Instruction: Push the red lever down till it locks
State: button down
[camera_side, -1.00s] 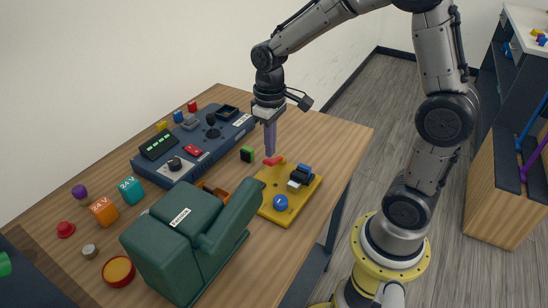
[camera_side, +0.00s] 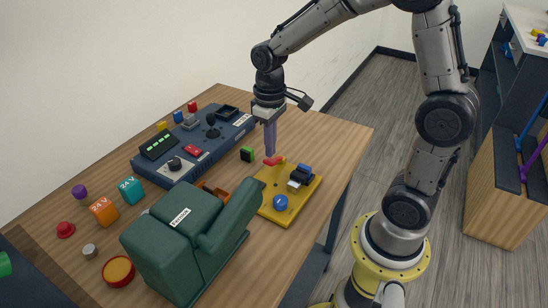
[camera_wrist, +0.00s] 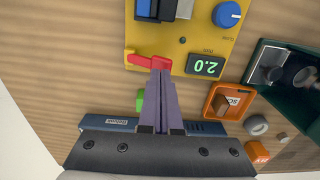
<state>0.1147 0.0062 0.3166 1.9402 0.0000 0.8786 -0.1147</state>
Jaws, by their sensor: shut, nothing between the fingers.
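The red lever (camera_side: 276,160) sits at the far left edge of a yellow panel (camera_side: 290,214) on the table. In the wrist view the lever (camera_wrist: 140,60) lies along the panel's edge, beside a small display (camera_wrist: 206,65) reading 2.0. My gripper (camera_side: 270,155) points straight down with its purple fingers together and empty. In the wrist view its fingertips (camera_wrist: 161,72) overlap the right part of the lever. I cannot tell whether they press on it. The panel also carries a blue knob (camera_side: 280,202) and a group of blue, black and white switches (camera_side: 299,176).
A dark green machine (camera_side: 180,245) stands close to the panel in front, with an orange part (camera_side: 213,193) behind it. A small green-faced block (camera_side: 247,154) and a blue control console (camera_side: 205,150) lie left of my gripper. The table right of the panel is clear.

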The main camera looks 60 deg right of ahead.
jog(key=shift+f, duration=1.65)
jog(key=shift+r, duration=0.1)
dwell(0.7)
jog(key=shift+r, duration=4.2)
notch_tip(320, 180, up, 5)
jog(key=t, duration=0.2)
send_over(271, 160)
jog(key=s+a, duration=0.2)
jog(key=s, duration=0.1)
jog(key=s+a+t, duration=0.2)
jog(key=s+t, duration=0.1)
jog(key=s, duration=1)
jog(key=shift+s+t, duration=0.2)
jog(key=shift+t, duration=0.1)
